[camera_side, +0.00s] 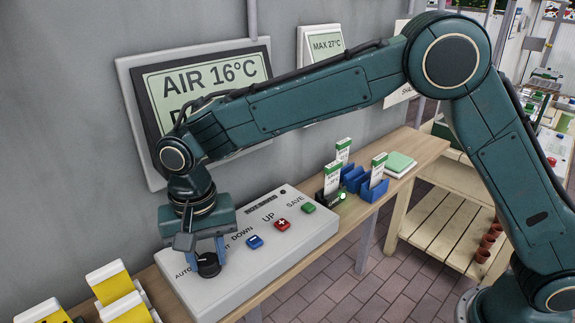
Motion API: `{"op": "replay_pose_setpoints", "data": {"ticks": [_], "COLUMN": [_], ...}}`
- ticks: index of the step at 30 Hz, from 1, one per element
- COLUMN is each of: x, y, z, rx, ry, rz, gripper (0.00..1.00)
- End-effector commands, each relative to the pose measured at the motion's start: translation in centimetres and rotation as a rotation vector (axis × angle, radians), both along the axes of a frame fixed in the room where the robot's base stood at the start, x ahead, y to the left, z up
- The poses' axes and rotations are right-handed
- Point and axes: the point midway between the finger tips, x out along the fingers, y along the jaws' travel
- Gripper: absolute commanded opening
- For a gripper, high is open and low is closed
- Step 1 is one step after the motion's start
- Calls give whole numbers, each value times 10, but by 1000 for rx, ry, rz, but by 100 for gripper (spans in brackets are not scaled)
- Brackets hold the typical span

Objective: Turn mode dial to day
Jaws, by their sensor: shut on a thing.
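The mode dial (208,265) is a black round knob at the left end of the light grey control box (300,245). My gripper (205,257) points down over the dial, with its fingers closed on the dial's sides. The label AUTO shows left of the dial; the other dial labels are partly hidden behind my gripper, so the dial's setting cannot be read. The wall display (205,78) reads AIR 16°C; its lower line is mostly hidden by my arm.
A blue button (255,242), a red button (282,225) and a green button (309,208) sit right of the dial. Blue card holders (373,188) stand further right on the wooden bench (415,152). Yellow and white packets (112,285) stand close on the left.

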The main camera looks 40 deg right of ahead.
Motion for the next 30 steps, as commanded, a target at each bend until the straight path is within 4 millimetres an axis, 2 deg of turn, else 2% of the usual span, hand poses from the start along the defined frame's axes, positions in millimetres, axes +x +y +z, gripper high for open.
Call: {"op": "replay_pose_setpoints", "data": {"ticks": [8, 14, 30], "x": [0, 0, 0], "y": [0, 0, 0], "z": [1, 1, 1], "rx": [0, 0, 1], "ry": [0, 0, -1], "rz": [-68, -186, -673], "gripper": [9, 9, 9]}}
